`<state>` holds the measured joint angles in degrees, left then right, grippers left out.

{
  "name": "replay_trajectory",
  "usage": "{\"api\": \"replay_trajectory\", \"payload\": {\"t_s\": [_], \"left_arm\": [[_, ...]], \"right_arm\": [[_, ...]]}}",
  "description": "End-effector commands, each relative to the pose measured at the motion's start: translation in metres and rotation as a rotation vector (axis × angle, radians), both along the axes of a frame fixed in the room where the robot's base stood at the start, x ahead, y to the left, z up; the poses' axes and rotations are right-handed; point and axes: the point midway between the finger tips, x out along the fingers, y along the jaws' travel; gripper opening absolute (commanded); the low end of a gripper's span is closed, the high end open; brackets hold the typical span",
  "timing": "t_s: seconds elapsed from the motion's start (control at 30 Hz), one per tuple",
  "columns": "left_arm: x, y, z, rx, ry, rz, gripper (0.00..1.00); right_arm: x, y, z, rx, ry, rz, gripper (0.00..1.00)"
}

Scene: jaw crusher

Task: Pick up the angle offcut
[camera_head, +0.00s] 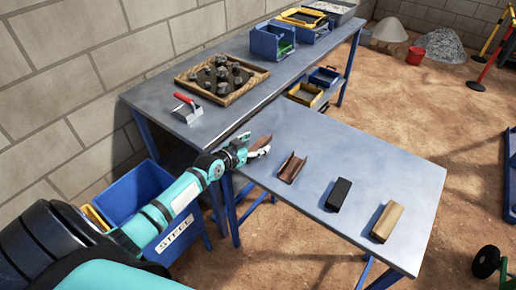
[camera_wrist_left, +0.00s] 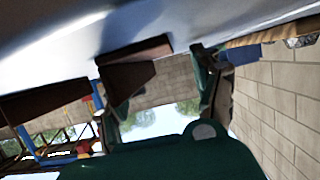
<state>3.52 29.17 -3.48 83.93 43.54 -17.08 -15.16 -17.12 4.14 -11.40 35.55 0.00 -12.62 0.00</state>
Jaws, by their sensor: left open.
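The angle offcut (camera_head: 263,142), a short rusty-brown piece, lies near the left end of the small grey table, at my left gripper. My left gripper (camera_head: 251,148) is open, low at the table edge, with its fingers around or beside the offcut. In the left wrist view, which is upside down, the brown offcut (camera_wrist_left: 135,72) shows between the two fingers (camera_wrist_left: 163,100), closer to the left one. I cannot tell whether a finger touches it. My right gripper is in neither view.
On the small table (camera_head: 335,150) lie a brown channel piece (camera_head: 291,168), a black block (camera_head: 339,194) and a wooden block (camera_head: 386,222). A blue bin labelled STEEL (camera_head: 172,238) stands below my left arm. The long bench behind holds a trowel (camera_head: 187,107) and a wooden tray of rocks (camera_head: 244,91).

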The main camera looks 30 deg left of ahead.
Motion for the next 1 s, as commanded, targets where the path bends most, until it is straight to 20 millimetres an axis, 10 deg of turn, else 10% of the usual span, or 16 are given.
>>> {"api": "replay_trajectory", "payload": {"t_s": [0.27,0.77,1.0], "left_arm": [[0.0025,-0.0003,-0.0013,-0.001,0.001,0.0,0.65],[0.0022,-0.0003,-0.0013,-0.001,0.001,0.0,0.0],[0.0027,0.0,0.0004,-0.001,-0.003,0.0,0.0]], "right_arm": [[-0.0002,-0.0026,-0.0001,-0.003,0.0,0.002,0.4],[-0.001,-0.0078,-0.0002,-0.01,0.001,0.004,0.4],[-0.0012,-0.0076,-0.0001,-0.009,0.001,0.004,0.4]]}}
